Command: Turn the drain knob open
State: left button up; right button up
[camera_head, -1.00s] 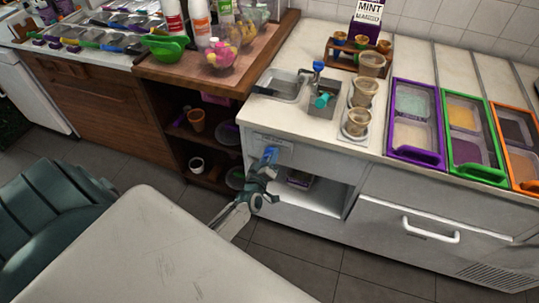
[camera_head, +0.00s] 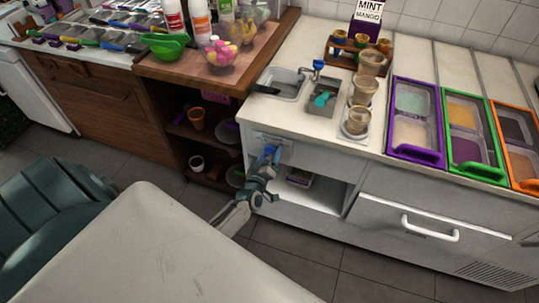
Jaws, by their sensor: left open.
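The blue drain knob (camera_head: 269,151) is on the white front panel of the counter, below the sink (camera_head: 281,83). It is small and partly covered by my left gripper (camera_head: 268,160), so its exact angle is hard to read. My left gripper reaches up from below and its open fingers are at the knob. I cannot tell whether they touch it. My right gripper is not in view.
A narrow well (camera_head: 324,108) holding a teal scoop (camera_head: 321,99) is right of the sink. An open shelf (camera_head: 312,196) lies below and right of the knob. A wooden cabinet (camera_head: 168,70) stands left. My pale body part fills the lower left.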

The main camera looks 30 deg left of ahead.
pick_arm(q)
jog(key=b+v, duration=0.1)
jog(key=v, duration=1)
jog(key=shift+a+f, duration=0.1)
jog(key=shift+f, duration=0.05)
jog(key=s+d+f+m+g+h, duration=0.1)
jog(key=s+f+m+g, duration=0.15)
jog(key=s+f, duration=0.4)
jog(key=s+d+f+m+g+h, duration=0.1)
jog(key=s+f+m+g, duration=0.15)
jog(key=f, duration=0.75)
jog(key=s+f+m+g+h, duration=0.25)
jog(key=s+f, duration=0.25)
jog(key=f, duration=0.4)
jog(key=s+f+m+g, duration=0.2)
jog(key=s+f+g, duration=0.2)
jog(key=s, duration=0.9)
jog(key=s+f+m+g, duration=0.2)
jog(key=s+f+g, duration=0.2)
jog(key=s+f, duration=0.5)
jog(key=s+y, duration=0.1)
jog(key=s, duration=0.3)
jog(key=shift+s+d+f+g, duration=0.2)
jog(key=shift+s+d+g, duration=0.05)
jog(key=shift+s+g, duration=0.1)
